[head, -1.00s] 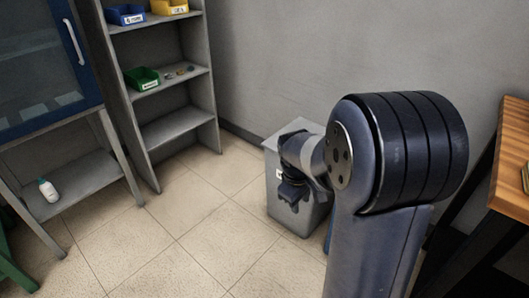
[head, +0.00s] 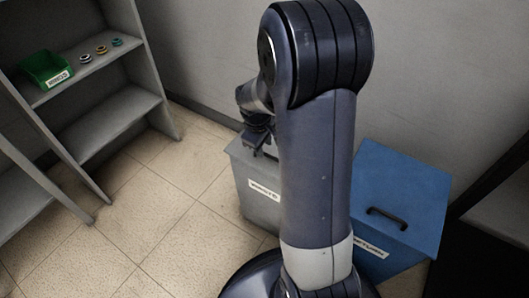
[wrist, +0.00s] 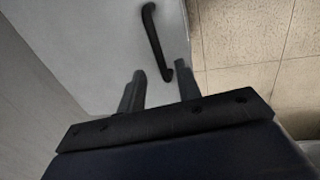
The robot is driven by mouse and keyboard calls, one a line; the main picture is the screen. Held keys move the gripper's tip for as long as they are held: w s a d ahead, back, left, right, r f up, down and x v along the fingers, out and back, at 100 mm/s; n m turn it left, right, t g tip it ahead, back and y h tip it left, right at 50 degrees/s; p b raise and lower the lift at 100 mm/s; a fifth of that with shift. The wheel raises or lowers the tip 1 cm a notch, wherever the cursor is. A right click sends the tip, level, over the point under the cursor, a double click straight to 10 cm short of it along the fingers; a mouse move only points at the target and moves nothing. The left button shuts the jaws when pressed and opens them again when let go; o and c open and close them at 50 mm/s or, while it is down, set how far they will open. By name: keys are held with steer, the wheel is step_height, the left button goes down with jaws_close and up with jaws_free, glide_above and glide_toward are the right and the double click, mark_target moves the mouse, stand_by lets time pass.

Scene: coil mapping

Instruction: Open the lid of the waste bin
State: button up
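A grey bin (head: 262,200) with a white label on its front stands behind my arm in the head view; the label is too small to read surely. Its lid, with a black bar handle (wrist: 153,35), fills the left of the wrist view and looks shut. My gripper (wrist: 159,67) is open and empty. The handle's near end shows between the fingertips; I cannot tell whether they are around it or still above it. In the head view my gripper (head: 262,142) is over the grey lid, partly hidden by my arm.
A blue bin (head: 402,180) with a shut lid and black handle stands right of the grey one. Grey shelves (head: 110,115) with a green tray (head: 45,68) and several small rings stand at the left. Tiled floor (head: 165,215) between is clear. A wall is close behind the bins.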

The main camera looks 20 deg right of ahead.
steer(key=shift+w+d+f+b, duration=0.1)
steer(key=shift+d+f+b, duration=0.05)
steer(key=shift+f, duration=0.6)
steer(key=shift+d+f+b, duration=0.1)
steer(key=shift+f+b, duration=0.05)
steer(key=shift+f, duration=0.55)
steer(key=shift+c, duration=0.3)
jaws_close()
